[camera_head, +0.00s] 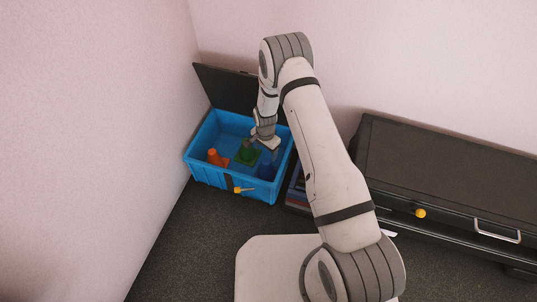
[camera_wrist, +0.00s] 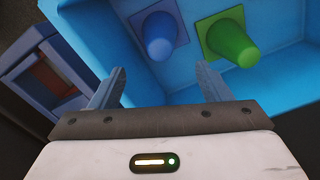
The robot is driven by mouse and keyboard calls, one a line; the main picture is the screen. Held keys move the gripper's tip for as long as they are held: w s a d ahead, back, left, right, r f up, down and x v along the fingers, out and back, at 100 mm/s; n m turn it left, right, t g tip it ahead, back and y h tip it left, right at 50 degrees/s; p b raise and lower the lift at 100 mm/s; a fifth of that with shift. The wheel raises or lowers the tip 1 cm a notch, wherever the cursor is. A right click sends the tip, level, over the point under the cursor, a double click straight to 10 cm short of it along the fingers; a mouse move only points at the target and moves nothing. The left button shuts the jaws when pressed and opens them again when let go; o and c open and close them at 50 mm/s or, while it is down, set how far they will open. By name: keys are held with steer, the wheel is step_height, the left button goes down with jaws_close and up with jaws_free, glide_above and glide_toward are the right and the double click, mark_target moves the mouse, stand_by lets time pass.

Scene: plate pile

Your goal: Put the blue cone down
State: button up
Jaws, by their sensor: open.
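The blue cone (camera_head: 265,170) stands inside the blue box (camera_head: 236,185), at its right side near the front wall. In the wrist view the blue cone (camera_wrist: 158,38) has a square base and stands beside the green cone (camera_wrist: 231,42). The green cone (camera_head: 247,154) is in the middle of the box in the head view. An orange cone (camera_head: 214,157) is at the left. My gripper (camera_wrist: 158,80) is open, with nothing between its fingers. In the head view my gripper (camera_head: 266,145) is over the right part of the box, apart from the blue cone's base.
The box's dark lid (camera_head: 228,88) stands open at the back. A yellow-ended latch (camera_head: 242,190) is on its front. A smaller container (camera_wrist: 50,78) stands beside the box. A dark cabinet (camera_head: 450,170) with a yellow knob (camera_head: 420,213) is at the right.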

steer(key=s+d+r+n, duration=0.2)
steer(key=s+d+r, duration=0.15)
steer(key=r, duration=1.15)
steer(key=s+d+r+n, duration=0.2)
steer(key=d+r, duration=0.2)
steer(key=r, duration=1.1)
steer(key=s+d+r+n, duration=0.2)
steer(key=s+r, duration=0.5)
steer(key=s, duration=0.4)
steer(key=s+d+r+n+t, duration=0.1)
steer(key=s+d+r, duration=0.4)
steer(key=s, duration=0.6)
step_height(320, 180, up, 2)
steer(key=shift+d+r+n, duration=0.15)
steer(key=shift+r+n, duration=0.05)
steer(key=shift+n, duration=0.5)
steer(key=shift+w, duration=0.1)
steer(key=shift+w, duration=0.2)
steer(key=shift+c, duration=0.3)
